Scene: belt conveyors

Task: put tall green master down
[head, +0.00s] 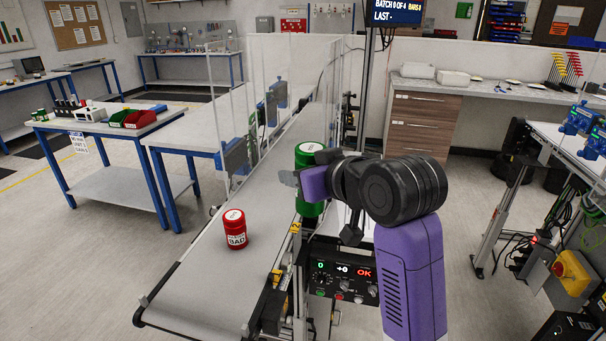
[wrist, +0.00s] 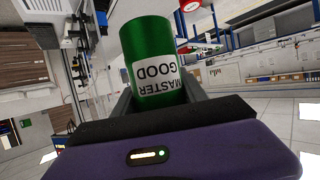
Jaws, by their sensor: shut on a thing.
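The tall green master (head: 310,158) is a green can with a white label. Its label reads "MASTER GOOD" in the wrist view (wrist: 150,40), where it appears upside down. My gripper (head: 300,183) is shut around the can, over the right edge of the belt and beside the control box. The gripper covers the can's middle in the head view. The wrist view shows the can between the two fingers (wrist: 158,98). I cannot tell whether the can's base touches anything.
A red can (head: 235,230) labelled "BAD" stands on the belt conveyor (head: 205,275), left of my gripper. The control box (head: 343,275) shows a red "OK". Clear panels (head: 235,110) line the belt's far part. The near belt is mostly bare.

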